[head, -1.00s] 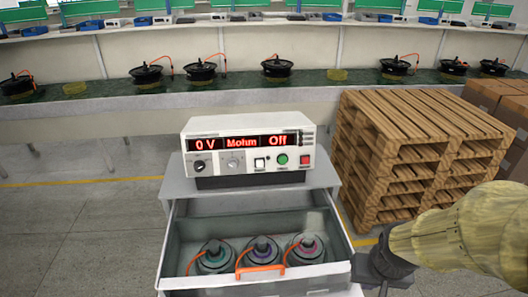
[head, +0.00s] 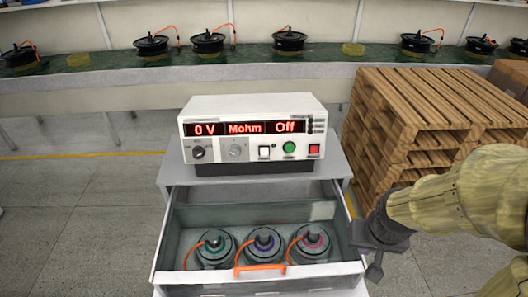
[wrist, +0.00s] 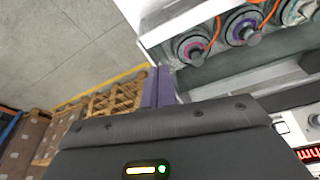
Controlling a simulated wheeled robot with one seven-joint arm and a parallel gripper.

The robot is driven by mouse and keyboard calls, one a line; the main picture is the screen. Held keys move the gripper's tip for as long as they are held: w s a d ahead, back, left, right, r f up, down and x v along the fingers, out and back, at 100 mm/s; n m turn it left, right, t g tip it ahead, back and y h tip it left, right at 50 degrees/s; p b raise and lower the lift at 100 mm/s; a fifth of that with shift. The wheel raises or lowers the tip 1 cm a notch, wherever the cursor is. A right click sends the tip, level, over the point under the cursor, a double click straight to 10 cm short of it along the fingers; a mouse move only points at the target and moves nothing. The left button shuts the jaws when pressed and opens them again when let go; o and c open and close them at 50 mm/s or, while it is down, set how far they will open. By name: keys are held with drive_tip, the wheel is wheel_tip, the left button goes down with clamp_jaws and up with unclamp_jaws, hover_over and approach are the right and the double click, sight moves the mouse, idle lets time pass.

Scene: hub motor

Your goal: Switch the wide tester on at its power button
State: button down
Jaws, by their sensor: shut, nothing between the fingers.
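The wide tester (head: 250,108) is a white box on top of a grey cabinet. Its red display reads "0 V", "Mohm" and "Off". Along its lower front are two knobs, a white button (head: 264,152), a green button (head: 289,148) and a red button (head: 314,150); their labels are too small to read. My gripper (head: 375,271) is to the right of the cabinet, lower than the tester and apart from it. In the wrist view the fingers (wrist: 157,88) are together and empty, and part of the tester (wrist: 309,152) shows at the lower right edge.
An open drawer (head: 176,228) with an orange handle (head: 260,268) holds three motors (head: 264,248) below the tester. Stacked wooden pallets (head: 420,110) stand to the right. A long bench (head: 60,95) with more motors runs behind. The floor at left is clear.

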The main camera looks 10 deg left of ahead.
drive_tip(key=w+a+t+p, duration=0.3)
drive_tip(key=w, duration=0.7)
drive_tip(key=t+y+p, duration=0.3)
drive_tip(key=t+y, duration=0.1)
drive_tip(key=y, duration=0.5)
approach(264, 151)
drive_tip(key=s+d+f, duration=0.3)
drive_tip(key=d+f, duration=0.1)
drive_tip(key=f, duration=0.1)
drive_tip(key=s+a+r+m+y+p, duration=0.2)
drive_tip(key=a+r+y, duration=0.1)
drive_tip(key=a+y, duration=0.2)
drive_tip(key=shift+s+a+y, duration=0.25)
drive_tip(key=shift+a+y, duration=0.15)
drive_tip(key=shift+y, duration=0.5)
drive_tip(key=shift+w+r+t, duration=0.1)
drive_tip(key=shift+w+t, duration=0.05)
drive_tip(key=shift+t, duration=0.15)
drive_tip(key=w+a+f+b, duration=0.1)
drive_tip(key=w+a+f, duration=0.1)
drive_tip(key=w, duration=0.6)
drive_tip(key=shift+w+f, duration=0.1)
